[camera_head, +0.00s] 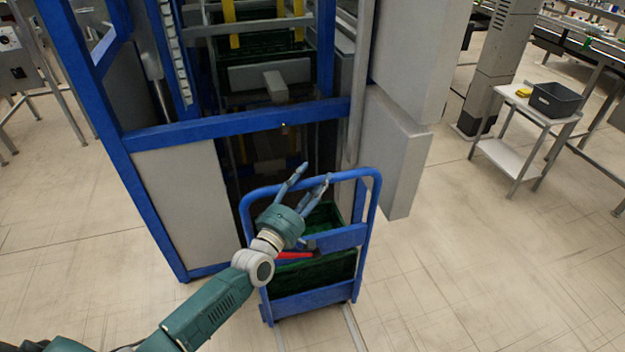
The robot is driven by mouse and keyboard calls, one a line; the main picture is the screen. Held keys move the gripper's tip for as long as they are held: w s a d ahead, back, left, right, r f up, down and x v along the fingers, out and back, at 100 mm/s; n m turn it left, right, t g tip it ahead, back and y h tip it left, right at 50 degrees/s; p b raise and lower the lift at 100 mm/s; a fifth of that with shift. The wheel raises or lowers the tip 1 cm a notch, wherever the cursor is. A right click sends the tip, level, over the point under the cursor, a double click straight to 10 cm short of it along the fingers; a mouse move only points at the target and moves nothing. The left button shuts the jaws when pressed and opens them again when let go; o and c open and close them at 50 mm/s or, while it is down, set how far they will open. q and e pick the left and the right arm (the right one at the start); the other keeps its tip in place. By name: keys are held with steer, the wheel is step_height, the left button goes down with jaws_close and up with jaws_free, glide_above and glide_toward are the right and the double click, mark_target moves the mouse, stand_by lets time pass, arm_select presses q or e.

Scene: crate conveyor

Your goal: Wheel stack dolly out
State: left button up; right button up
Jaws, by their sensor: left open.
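The blue dolly (368,215) stands at the opening of the blue-framed machine, with its upright handle frame facing me. Dark green crates (325,270) sit on it, partly hidden behind the handle bars and my arm. My left gripper (309,172) is open and empty. Its fingers point up and away from me and overlap the dolly's top handle bar in the picture; I cannot tell whether they touch it. My right gripper is not in view.
The machine (240,124) with blue posts and grey panels rises behind the dolly. A grey panel (397,150) hangs to its right. A white side table (520,105) with a dark bin (555,100) stands at the right. The floor right of the dolly is clear.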

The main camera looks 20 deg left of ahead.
arm_select(q)
steer(key=shift+w, duration=0.1)
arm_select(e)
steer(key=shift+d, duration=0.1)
arm_select(q)
jaws_close()
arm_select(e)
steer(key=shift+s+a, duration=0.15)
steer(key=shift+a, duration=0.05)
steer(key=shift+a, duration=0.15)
